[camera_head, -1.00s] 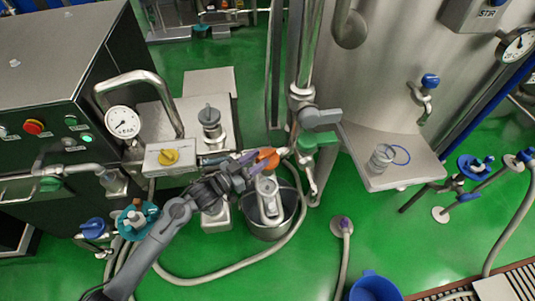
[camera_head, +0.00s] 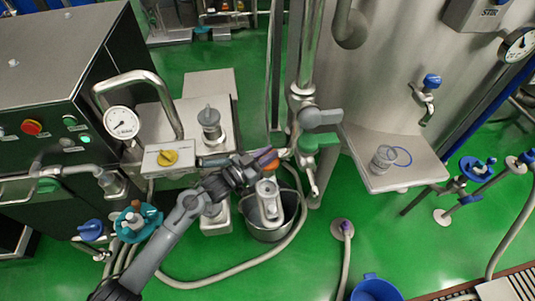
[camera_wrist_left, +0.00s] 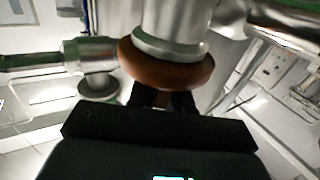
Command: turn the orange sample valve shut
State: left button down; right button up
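The orange sample valve (camera_head: 271,166) sits on the pipework left of the big steel tank, above a steel bucket. Only a small part of its orange handle shows in the head view. My left gripper (camera_head: 266,158) is at the handle and covers most of it. In the left wrist view the handle is a round brown-orange rim (camera_wrist_left: 165,68) just beyond the left fingers (camera_wrist_left: 165,98). The two fingers have a small gap between them and their tips are hidden by the rim. I cannot tell whether they clamp it. My right gripper is not in view.
The steel bucket (camera_head: 290,214) with a grey can (camera_head: 268,202) stands under the valve. A green-handled valve (camera_head: 318,142) is close on the right. A yellow knob (camera_head: 168,157) on a box and a gauge (camera_head: 121,122) are to the left. A hose (camera_head: 225,277) crosses the green floor.

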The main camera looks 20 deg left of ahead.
pick_arm(q)
jog(key=shift+m+g+h, duration=0.3)
jog(key=shift+m+h, duration=0.1)
jog(key=shift+a+h, duration=0.1)
jog(key=shift+h, duration=0.3)
jog(key=shift+w+m+g+h, duration=0.1)
jog(key=shift+m+g+h, duration=0.7)
jog(key=shift+m+g, duration=0.1)
jog(key=shift+f+m+g+h+b, duration=0.15)
jog(key=shift+m+g+h+b, duration=0.8)
jog(key=shift+g+b, duration=0.2)
jog(key=shift+m+g+h+b, duration=0.85)
jog(key=shift+g+b, duration=0.1)
jog(key=shift+g, duration=0.1)
jog(key=c, duration=1.1)
grip_release()
jog(key=shift+c, duration=0.2)
jog(key=shift+r, duration=0.2)
